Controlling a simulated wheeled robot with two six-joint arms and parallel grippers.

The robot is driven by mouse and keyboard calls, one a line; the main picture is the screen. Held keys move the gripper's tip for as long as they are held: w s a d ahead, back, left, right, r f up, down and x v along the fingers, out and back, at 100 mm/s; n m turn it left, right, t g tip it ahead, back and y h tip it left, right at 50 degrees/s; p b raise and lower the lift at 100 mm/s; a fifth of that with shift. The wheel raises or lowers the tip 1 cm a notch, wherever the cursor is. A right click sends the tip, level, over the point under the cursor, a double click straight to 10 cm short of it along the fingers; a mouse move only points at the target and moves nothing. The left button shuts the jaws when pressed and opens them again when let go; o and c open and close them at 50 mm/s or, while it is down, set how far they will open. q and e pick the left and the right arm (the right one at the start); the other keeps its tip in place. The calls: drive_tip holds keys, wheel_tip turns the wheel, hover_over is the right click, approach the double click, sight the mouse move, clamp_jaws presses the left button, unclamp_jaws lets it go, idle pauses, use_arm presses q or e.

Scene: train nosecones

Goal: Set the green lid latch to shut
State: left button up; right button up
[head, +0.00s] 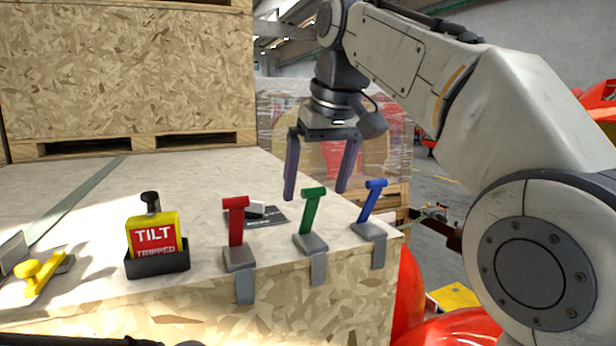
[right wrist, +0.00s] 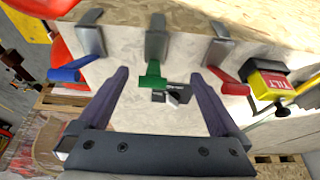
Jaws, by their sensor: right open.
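The green latch (head: 312,212) stands on a grey bracket at the crate's front edge, its T-shaped handle raised and leaning slightly. It sits between the red latch (head: 236,220) and the blue latch (head: 371,200). My right gripper (head: 315,194) is open and empty, pointing down above and behind the green latch. In the right wrist view, the green handle (right wrist: 153,76) lies between the two spread fingers (right wrist: 168,78), apart from both. My left gripper is not in view.
A yellow and red TILT indicator (head: 154,236) in a dark holder stands left of the red latch. A small label plate (head: 262,216) lies behind the latches. A yellow knobbed piece (head: 45,272) is at far left. A tall wooden crate (head: 125,70) stands behind.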

sight(313, 207)
drive_tip(key=shift+w+d+r, duration=0.1)
drive_tip(key=shift+w+r, duration=0.05)
drive_tip(key=shift+r, duration=0.3)
drive_tip(key=shift+w+d+r, duration=0.1)
drive_tip(key=shift+w+r, duration=0.05)
drive_tip(key=shift+r, duration=0.3)
drive_tip(key=shift+w, duration=0.15)
drive_tip(key=x, duration=1)
drive_tip(key=shift+d, duration=0.1)
clamp_jaws()
